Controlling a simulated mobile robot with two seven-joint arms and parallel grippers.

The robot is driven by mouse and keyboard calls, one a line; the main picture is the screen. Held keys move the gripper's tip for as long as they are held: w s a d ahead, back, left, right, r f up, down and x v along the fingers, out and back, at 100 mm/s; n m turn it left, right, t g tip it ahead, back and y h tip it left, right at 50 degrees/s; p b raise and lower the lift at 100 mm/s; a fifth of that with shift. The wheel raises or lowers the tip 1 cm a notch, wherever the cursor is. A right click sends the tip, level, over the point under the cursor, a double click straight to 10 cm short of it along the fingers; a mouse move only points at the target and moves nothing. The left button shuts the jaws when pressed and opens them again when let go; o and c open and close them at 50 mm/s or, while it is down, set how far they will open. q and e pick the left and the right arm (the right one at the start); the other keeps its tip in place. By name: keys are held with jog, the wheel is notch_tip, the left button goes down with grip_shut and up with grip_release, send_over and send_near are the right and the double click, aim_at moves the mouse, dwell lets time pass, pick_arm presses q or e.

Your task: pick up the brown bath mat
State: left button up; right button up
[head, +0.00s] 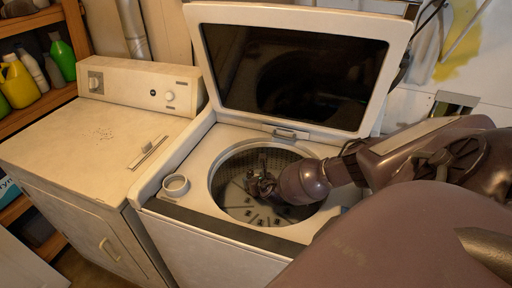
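I see no brown bath mat that I can make out in the head view. My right arm comes in from the right, and its dark gripper (262,186) is down inside the round drum (225,190) of the open washing machine. The fingers are small and dark against the drum, so I cannot tell whether they are open or shut or hold anything. The arm hides the right part of the drum. My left gripper is not in view.
The washer lid (293,68) stands open behind the drum. A white cup-like part (175,185) sits at the washer's left front corner. A white dryer (90,135) stands to the left. Shelves with bottles (18,82) are at far left.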

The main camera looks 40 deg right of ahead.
grip_shut()
dwell(0.3)
